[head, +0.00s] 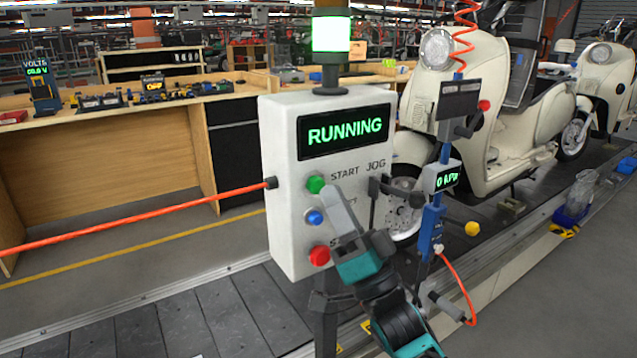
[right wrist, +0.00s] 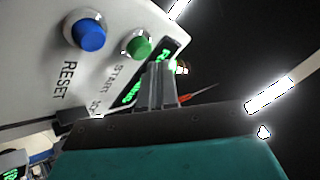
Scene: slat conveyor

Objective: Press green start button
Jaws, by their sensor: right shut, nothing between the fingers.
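The box's display (head: 345,130) reads RUNNING in green. My left gripper is not in view.
Below the green button are a blue reset button (head: 314,217) and a red button (head: 319,256). A lit lamp (head: 331,34) tops the box. An orange cable (head: 150,218) runs left from it. A blue tool (head: 431,228) hangs close right of my arm, before a cream scooter (head: 470,120).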

